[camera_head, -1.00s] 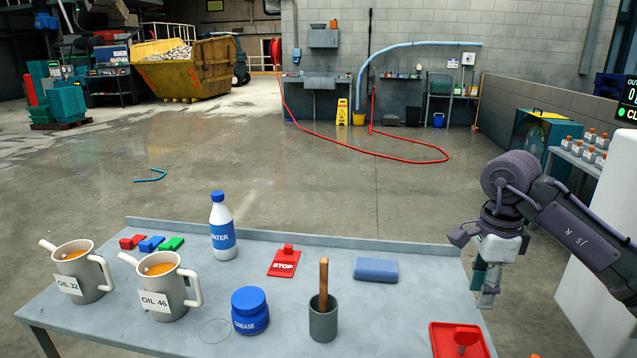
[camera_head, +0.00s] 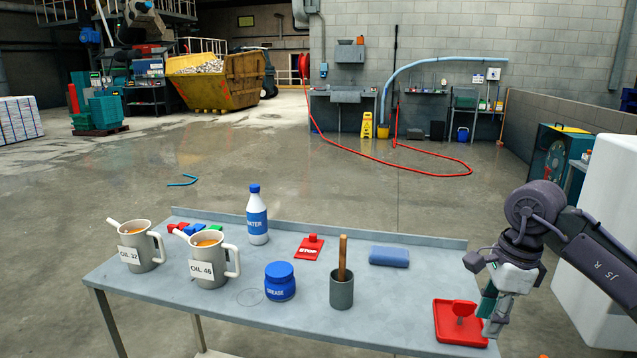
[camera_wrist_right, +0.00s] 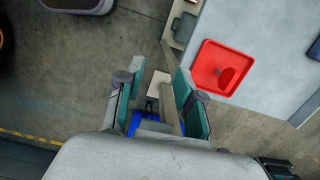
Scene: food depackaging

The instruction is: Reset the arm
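My right gripper (camera_head: 494,308) hangs with its fingers downward at the right end of the table, in front of the red tray's right edge in the head view. In the right wrist view its two teal-padded fingers (camera_wrist_right: 158,100) stand apart with nothing held between them. The red tray (camera_head: 444,334) holds a small red piece (camera_head: 463,308). The tray also shows to the right of the fingers in the wrist view (camera_wrist_right: 207,72), apart from them. My left gripper is in neither view.
The grey table (camera_head: 385,325) carries two oil jugs (camera_head: 146,246) (camera_head: 206,262), a water bottle (camera_head: 257,222), a grease jar (camera_head: 280,284), a grey cup (camera_head: 342,292), a red STOP piece (camera_head: 309,250) and a blue block (camera_head: 389,256). Open floor lies behind it.

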